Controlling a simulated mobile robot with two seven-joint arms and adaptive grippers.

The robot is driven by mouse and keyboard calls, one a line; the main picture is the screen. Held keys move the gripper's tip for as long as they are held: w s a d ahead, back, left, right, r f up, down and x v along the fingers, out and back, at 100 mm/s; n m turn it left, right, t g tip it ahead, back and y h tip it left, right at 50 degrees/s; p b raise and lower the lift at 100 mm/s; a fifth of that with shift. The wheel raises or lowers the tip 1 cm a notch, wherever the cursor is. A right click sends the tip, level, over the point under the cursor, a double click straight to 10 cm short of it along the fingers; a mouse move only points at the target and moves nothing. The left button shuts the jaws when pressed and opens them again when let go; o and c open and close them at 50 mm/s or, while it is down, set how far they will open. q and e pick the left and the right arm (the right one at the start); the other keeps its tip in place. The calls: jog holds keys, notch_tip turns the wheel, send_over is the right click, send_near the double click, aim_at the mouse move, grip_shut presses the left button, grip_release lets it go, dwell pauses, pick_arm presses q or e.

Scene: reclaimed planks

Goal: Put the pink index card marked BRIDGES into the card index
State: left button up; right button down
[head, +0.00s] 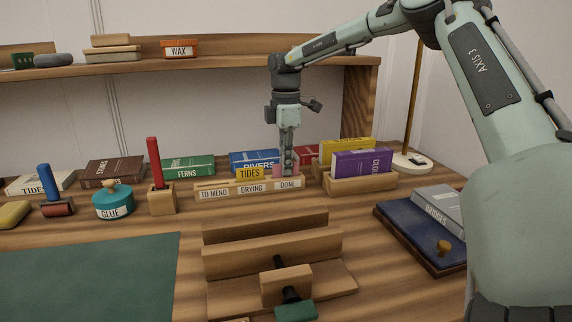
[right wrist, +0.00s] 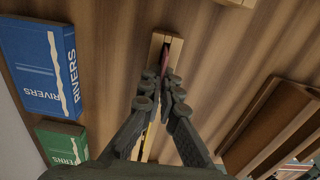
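A long wooden rack (head: 224,191), apparently the card index, has labels TO MEND, DRYING and DONE. It also shows in the right wrist view (right wrist: 157,42). A yellow card marked TIDES (head: 249,174) stands near its DRYING part. My right gripper (head: 288,168) points straight down over the DONE end. A pink card (head: 276,170) is at its fingers, low against the rack, and partly hidden by them. In the right wrist view my right gripper (right wrist: 159,76) looks shut on the pink card (right wrist: 168,67). The card's writing cannot be read. My left gripper is out of view.
A wooden holder (head: 365,184) with yellow and purple books is close right. A block with a red stick (head: 162,198) stands left. A wooden press (head: 270,250) lies in front.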

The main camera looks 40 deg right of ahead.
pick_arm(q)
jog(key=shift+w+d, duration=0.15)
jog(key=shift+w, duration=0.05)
pick_arm(e)
jog(key=c, duration=2.2)
grip_release()
jog(key=o, duration=0.5)
jog(key=shift+r, duration=0.5)
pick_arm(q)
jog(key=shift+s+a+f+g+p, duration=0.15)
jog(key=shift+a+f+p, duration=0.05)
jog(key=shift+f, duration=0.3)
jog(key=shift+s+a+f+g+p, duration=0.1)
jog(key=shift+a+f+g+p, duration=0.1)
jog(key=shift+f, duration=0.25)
pick_arm(e)
notch_tip(320, 180, up, 11)
jog(key=shift+r, duration=0.15)
